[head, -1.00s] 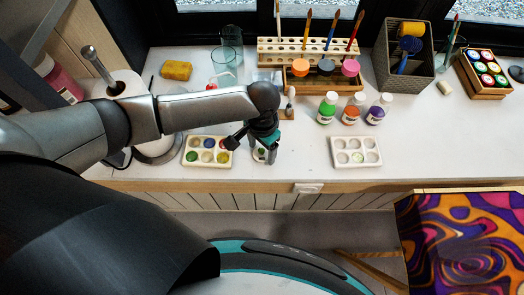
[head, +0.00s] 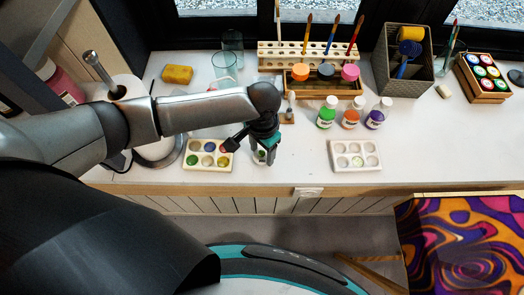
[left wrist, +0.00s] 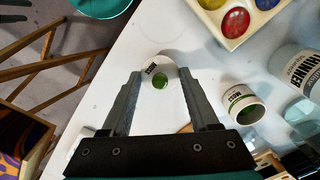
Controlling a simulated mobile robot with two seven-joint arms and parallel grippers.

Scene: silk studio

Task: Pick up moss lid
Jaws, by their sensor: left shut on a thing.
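A white labelled jar (left wrist: 240,101), open with green inside, stands apart to the right in the left wrist view. My right gripper is not in view.
A paint palette (head: 189,167) lies just left of the gripper; an empty-looking one (head: 338,167) lies to the right. A white thinner bottle (left wrist: 290,66) stands near the jar. Paint bottles (head: 352,117) and a wooden brush rack (head: 268,58) stand behind. Bare table lies between gripper and right palette.

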